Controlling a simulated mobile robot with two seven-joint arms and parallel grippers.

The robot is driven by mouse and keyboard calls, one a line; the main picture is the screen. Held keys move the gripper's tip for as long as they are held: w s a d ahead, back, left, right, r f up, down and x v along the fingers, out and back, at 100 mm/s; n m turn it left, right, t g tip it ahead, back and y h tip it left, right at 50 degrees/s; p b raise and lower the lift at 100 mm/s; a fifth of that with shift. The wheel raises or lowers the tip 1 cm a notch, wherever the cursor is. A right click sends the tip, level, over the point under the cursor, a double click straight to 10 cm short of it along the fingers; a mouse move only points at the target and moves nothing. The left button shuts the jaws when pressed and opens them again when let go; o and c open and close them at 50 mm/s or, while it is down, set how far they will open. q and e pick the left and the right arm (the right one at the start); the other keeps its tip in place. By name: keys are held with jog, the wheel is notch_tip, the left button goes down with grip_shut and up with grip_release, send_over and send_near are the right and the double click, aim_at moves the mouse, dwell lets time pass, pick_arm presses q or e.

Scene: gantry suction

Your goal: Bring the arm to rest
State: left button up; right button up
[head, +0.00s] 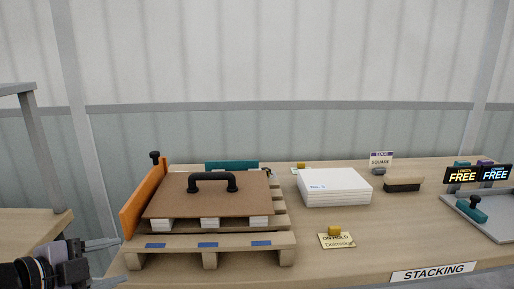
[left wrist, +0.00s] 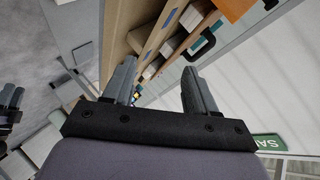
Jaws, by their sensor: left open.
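My left gripper (head: 114,262) is at the lower left in the head view, its fingers apart and nothing between them. It is in front of and left of the wooden pallet (head: 220,242), clear of the table. In the left wrist view the two grey fingers of the left gripper (left wrist: 158,88) stand wide apart with an empty gap. A dark shape with grey finger-like parts (left wrist: 11,97), probably my right gripper, shows at the left edge of that view; its jaw state is unclear. It is not in the head view.
The pallet carries white stacks under a brown board (head: 215,208) with a black handle (head: 212,176). An orange panel (head: 145,198) stands at its left side. A white stack (head: 334,187), brush (head: 403,184) and "ON HOLD" card (head: 337,241) sit on the table (head: 370,220). A grey-framed bench (head: 35,222) is left.

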pick_arm(q)
jog(key=s+d+f+n+y, duration=0.1)
jog(key=s+f+n, duration=0.4)
jog(key=f, duration=0.4)
jog(key=s+d+f+n+y+p, duration=0.1)
jog(key=s+f+n, duration=0.4)
jog(key=f, duration=0.5)
jog(key=s+d+f+n+y+p, duration=0.1)
jog(key=s+d+f+n, duration=0.2)
jog(key=s+f, duration=0.3)
notch_tip(320, 180, down, 4)
jog(key=shift+s+d+f+n+g+y, duration=0.1)
jog(key=shift+s+d+n+g+y, duration=0.2)
jog(key=shift+n, duration=0.6)
